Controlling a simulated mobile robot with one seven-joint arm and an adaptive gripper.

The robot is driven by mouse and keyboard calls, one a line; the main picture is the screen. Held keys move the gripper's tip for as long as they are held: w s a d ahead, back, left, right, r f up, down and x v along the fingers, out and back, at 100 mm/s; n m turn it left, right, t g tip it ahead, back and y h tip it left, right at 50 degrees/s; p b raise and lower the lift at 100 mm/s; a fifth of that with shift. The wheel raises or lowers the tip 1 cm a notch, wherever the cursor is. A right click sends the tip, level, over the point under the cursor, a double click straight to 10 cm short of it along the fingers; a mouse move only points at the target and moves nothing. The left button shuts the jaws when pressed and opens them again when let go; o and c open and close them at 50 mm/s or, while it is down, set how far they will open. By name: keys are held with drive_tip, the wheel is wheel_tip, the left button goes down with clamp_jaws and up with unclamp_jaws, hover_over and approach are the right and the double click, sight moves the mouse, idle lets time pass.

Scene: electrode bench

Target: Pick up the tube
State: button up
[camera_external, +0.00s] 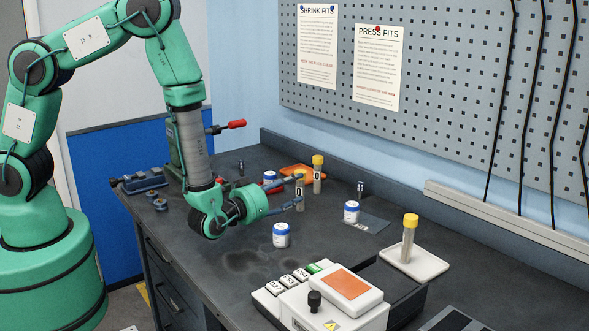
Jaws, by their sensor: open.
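Several upright tubes with yellow caps show, and the picture does not tell which one the task means. One tube (317,175) stands at the back of the bench, just beyond my gripper. Another tube (300,188) stands nearer, at my fingertips and partly covered by them. A third tube (408,242) stands on a white tray (430,266) at the right, well away from my gripper. My gripper (299,191) is open and points right, low over the bench, with its fingers apart about the nearer tube. Whether they touch it I cannot tell.
White jars with blue lids stand in front of my gripper (281,236), to its right (351,212) and behind it (269,178). An orange tray (296,171) lies behind. A white device with an orange panel (338,284) fills the front. A pegboard (440,90) rises behind the bench.

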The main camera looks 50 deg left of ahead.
sight(299, 182)
drive_tip(key=shift+w, duration=0.1)
drive_tip(key=shift+w+a+r+b, duration=0.1)
drive_tip(key=shift+w+a+b, duration=0.15)
drive_tip(key=shift+w, duration=1)
drive_tip(key=shift+w+a+b, duration=0.1)
drive_tip(key=shift+w+b, duration=0.1)
drive_tip(key=shift+w, duration=1.05)
drive_tip(key=c, duration=1.3)
